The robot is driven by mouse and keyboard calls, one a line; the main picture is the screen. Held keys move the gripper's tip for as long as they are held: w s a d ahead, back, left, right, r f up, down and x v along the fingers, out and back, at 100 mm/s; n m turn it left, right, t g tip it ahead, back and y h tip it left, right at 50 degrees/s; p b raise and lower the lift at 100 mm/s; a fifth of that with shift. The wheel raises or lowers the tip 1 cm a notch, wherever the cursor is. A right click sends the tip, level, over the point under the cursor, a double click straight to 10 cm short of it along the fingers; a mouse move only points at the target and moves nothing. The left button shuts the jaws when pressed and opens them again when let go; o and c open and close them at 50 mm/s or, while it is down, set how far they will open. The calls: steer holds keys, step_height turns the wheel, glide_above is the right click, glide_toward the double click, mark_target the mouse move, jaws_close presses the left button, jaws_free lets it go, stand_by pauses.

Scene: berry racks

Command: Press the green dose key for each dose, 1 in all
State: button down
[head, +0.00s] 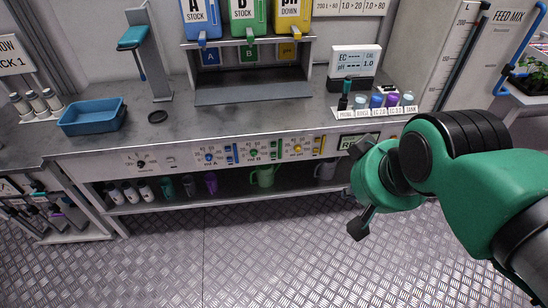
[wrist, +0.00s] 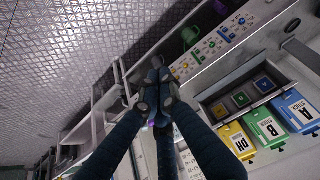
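The front panel of the bench carries a row of coloured controls. The green group (head: 254,153) is marked B and sits between a blue group marked A and a yellow group. An upright green bar (head: 279,148) stands just right of it. Which green part is the dose key is too small to tell. The panel (wrist: 209,46) also shows in the wrist view, apart from my gripper. My gripper (head: 358,228) hangs in front of the bench, right of and lower than the green controls. In the wrist view its fingers (wrist: 157,80) are together, with nothing clearly held.
Blue, green and yellow stock containers (head: 247,17) stand above an open bay. A blue tray (head: 72,130) is at the left. A rack of small cups (head: 378,108) is at the right. A green jug (head: 263,176) stands on the lower shelf. The floor in front is clear.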

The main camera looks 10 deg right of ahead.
steer(key=shift+w, duration=0.1)
steer(key=w+d+f+m+t+p, duration=0.1)
steer(key=w+d+f+p, duration=0.1)
steer(key=w, duration=1.9)
steer(key=w+f+t+p, duration=0.1)
steer(key=w+f, duration=0.4)
steer(key=w, duration=0.3)
steer(key=w+f+p, duration=0.2)
steer(key=w+f, duration=0.4)
steer(key=w, duration=0.3)
steer(key=m+t+y+p, duration=0.1)
steer(key=t+y+p, duration=0.1)
steer(key=y+p, duration=0.15)
glide_toward(273, 155)
steer(key=s+a+f, duration=0.2)
steer(key=s+f, duration=0.3)
steer(key=shift+s+a+f+y, duration=0.2)
steer(key=shift+s+f+y, duration=0.2)
steer(key=shift+f, duration=0.2)
steer(key=shift+w, duration=0.2)
steer(key=w+b, duration=0.1)
steer(key=w, duration=0.7)
steer(key=shift+w+g, duration=0.25)
steer(key=shift+g, duration=0.05)
